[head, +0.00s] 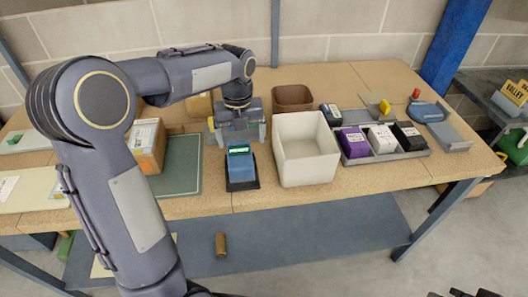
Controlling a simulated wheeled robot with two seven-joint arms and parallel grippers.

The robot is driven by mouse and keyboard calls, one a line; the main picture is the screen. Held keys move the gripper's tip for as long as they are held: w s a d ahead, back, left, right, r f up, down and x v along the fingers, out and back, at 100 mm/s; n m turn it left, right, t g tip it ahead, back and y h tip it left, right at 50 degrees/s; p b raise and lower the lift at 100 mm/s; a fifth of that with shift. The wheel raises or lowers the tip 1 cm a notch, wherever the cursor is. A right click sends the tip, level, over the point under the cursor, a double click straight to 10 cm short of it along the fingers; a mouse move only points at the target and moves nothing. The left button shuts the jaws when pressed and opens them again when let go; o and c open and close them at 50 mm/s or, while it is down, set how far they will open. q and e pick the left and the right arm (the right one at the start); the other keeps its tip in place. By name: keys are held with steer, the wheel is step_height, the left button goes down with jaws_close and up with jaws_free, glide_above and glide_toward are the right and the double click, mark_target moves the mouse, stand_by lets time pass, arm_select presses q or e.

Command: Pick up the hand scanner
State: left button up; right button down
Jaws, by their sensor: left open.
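A blue handheld device with a lit green screen (239,168), which looks like the hand scanner, stands tilted back in a black cradle on the near middle of the bench. My left gripper (238,136) points down just behind and above its top end. Its jaws are open, with one finger on each side and a gap between them. I cannot tell whether it touches the device. Nothing shows held in it. My right gripper does not show.
A cream bin (307,163) stands close right of the device. Right of it, a grey tray (405,156) holds purple, white and black boxes. A brown bin (292,93) is behind. A cardboard box (149,147) and green mat (181,178) lie left.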

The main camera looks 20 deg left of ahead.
mark_target(240, 153)
arm_select(q)
steer(key=shift+w+f, duration=0.1)
steer(key=shift+f, duration=0.25)
steer(key=f, duration=0.2)
steer(key=s+f, duration=0.1)
steer(key=f, duration=0.1)
steer(key=s+f, duration=0.1)
steer(key=f, duration=0.1)
steer(key=shift+w+f, duration=0.1)
steer(key=shift+f, duration=0.45)
steer(key=shift+f, duration=0.25)
steer(key=c, duration=1.2)
steer(key=shift+c, duration=0.2)
steer(key=shift+r, duration=0.15)
